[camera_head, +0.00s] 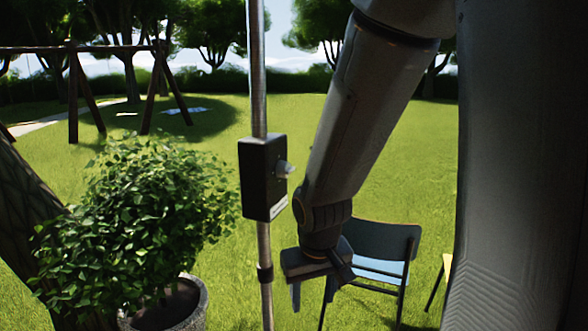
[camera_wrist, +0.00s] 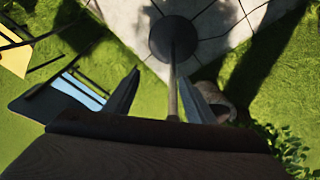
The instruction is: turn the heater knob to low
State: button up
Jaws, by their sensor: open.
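The heater control is a black box (camera_head: 263,177) on a thin metal pole (camera_head: 258,75) in the head view. Its pale knob (camera_head: 284,169) sticks out from the right side of the box. Any marks on the knob are too small to read. My gripper (camera_head: 311,296) points down, to the right of the pole and below the box, apart from the knob. It is open and empty. In the wrist view my gripper's two fingers (camera_wrist: 158,98) are spread, with the lower pole (camera_wrist: 172,88) and its round dark base (camera_wrist: 173,39) seen beyond them. The knob is not in the wrist view.
A leafy bush in a stone pot (camera_head: 180,305) stands left of the pole. A dark chair with a light blue seat (camera_head: 378,268) stands behind my gripper to the right. A yellow piece (camera_wrist: 14,52) shows in the wrist view. Open lawn lies behind.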

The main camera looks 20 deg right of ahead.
aim_at(292, 171)
jog(key=w+d+r+m+t+y+p, duration=0.1)
jog(key=w+d+r+t+p, duration=0.1)
jog(key=w+d+r+t, duration=0.35)
jog(key=w+d+r+m+t+p, duration=0.1)
jog(key=w+d+r+t+p, duration=0.15)
jog(key=w, duration=0.65)
jog(key=s+a+r+t+y+p, duration=0.1)
jog(key=s+r+t+y+p, duration=0.15)
jog(key=r+y, duration=0.4)
jog(key=s+a+r+t+y+p, duration=0.1)
jog(key=s+r+y+p, duration=0.15)
jog(key=r+y, duration=0.4)
jog(key=shift+m+h, duration=0.3)
jog(key=shift+h, duration=0.6)
jog(key=w+a, duration=0.1)
jog(key=w+a+r+p, duration=0.1)
jog(key=w, duration=0.1)
jog(key=w+a, duration=0.2)
jog(key=shift+w+a+r, duration=0.1)
jog(key=shift+w+r, duration=0.1)
jog(key=shift+r, duration=0.15)
jog(key=c, duration=1)
jog(key=shift+c, duration=0.2)
